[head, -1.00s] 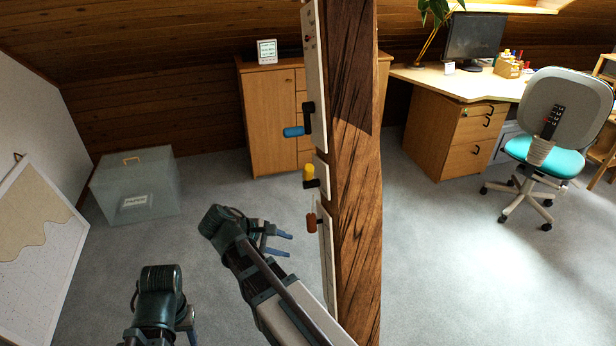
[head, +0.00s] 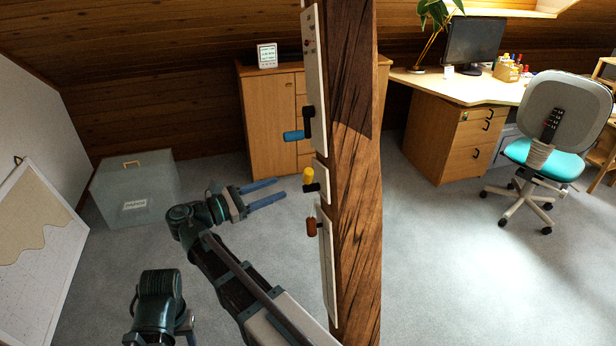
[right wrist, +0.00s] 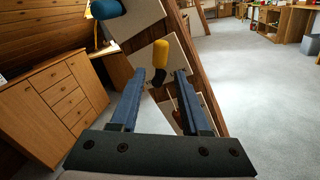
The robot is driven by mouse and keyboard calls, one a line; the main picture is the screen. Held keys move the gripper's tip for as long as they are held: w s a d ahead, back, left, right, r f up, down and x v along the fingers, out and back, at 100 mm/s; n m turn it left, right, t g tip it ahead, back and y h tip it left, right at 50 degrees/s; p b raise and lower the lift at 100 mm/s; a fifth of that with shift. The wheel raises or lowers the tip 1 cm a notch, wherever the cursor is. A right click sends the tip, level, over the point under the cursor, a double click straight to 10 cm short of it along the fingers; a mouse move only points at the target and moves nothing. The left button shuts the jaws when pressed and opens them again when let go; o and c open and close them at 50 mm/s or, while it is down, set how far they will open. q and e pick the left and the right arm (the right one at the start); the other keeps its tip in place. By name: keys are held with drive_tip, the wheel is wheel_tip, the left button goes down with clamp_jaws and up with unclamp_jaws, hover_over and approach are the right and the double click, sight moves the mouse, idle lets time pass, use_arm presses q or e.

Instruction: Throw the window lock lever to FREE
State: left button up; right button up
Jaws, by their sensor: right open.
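Three levers sit on pale plates on the left face of a timber post (head: 354,200). The top one has a blue handle (head: 294,136) pointing left. The middle one has a yellow handle (head: 309,175) standing up from a black arm. The lowest has a red-brown handle (head: 312,228). I cannot read which is the window lock. My right gripper (head: 281,190) is open and empty, left of the yellow handle. In the right wrist view the yellow handle (right wrist: 160,50) shows ahead between the fingers, apart from them. My left gripper (head: 191,335) is partly cut off at the bottom.
Behind stand a wooden cabinet (head: 270,115), a clear box (head: 135,190) and a leaning board (head: 35,250). A desk (head: 440,85) and chair (head: 545,150) are right of the post. Carpet around my right arm is clear.

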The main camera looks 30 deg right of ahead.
sight(304, 178)
drive_tip(key=d, duration=1.1)
drive_tip(key=shift+w, duration=0.2)
clamp_jaws()
idle(1.0)
